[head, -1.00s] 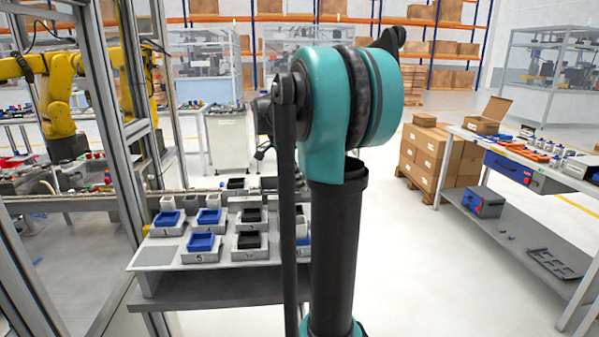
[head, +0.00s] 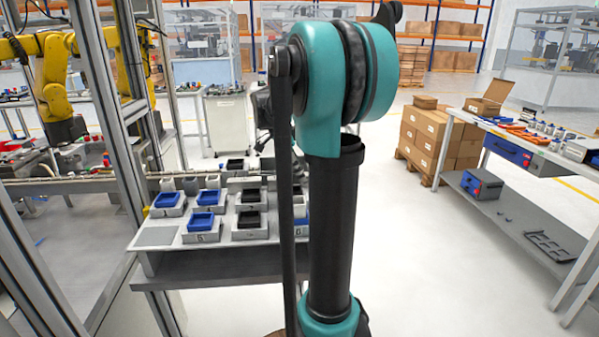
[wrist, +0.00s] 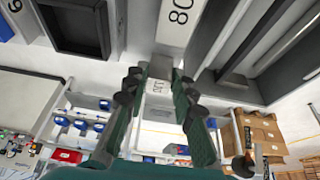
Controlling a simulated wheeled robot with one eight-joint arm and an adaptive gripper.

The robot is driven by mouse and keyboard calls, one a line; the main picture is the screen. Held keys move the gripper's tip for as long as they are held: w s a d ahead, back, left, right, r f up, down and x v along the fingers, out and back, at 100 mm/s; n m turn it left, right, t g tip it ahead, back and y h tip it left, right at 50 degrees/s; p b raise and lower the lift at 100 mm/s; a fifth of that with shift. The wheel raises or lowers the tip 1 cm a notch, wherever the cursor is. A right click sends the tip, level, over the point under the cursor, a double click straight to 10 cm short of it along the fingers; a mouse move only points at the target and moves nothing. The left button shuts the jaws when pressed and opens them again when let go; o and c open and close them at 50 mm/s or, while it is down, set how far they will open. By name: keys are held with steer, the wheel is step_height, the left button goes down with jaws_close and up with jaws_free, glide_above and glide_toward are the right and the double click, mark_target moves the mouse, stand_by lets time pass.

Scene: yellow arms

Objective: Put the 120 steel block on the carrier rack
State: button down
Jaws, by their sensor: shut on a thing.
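My gripper (wrist: 158,82) in the wrist view has its two dark green fingers closed on a small pale grey block (wrist: 158,87). The block carries a dark marking that reads as 120 upside down. A larger pale block (wrist: 177,22) marked 80 lies just beyond the fingertips. In the head view my arm hides the gripper and the held block. I cannot clearly pick out the carrier rack; a dark grey framed structure (wrist: 262,50) shows at the right of the wrist view.
A grey table (head: 157,236) holds several numbered stands with blue trays (head: 203,222) and black trays (head: 249,219). A dark tray (wrist: 78,25) is close to my gripper. Metal posts (head: 118,130) stand at left. Floor (head: 440,250) is open to the right, before a workbench (head: 520,222).

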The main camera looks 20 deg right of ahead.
steer(key=shift+f, duration=0.4)
steer(key=c, duration=1.2)
jaws_free()
steer(key=shift+r, duration=3.5)
steer(key=shift+s, duration=0.1)
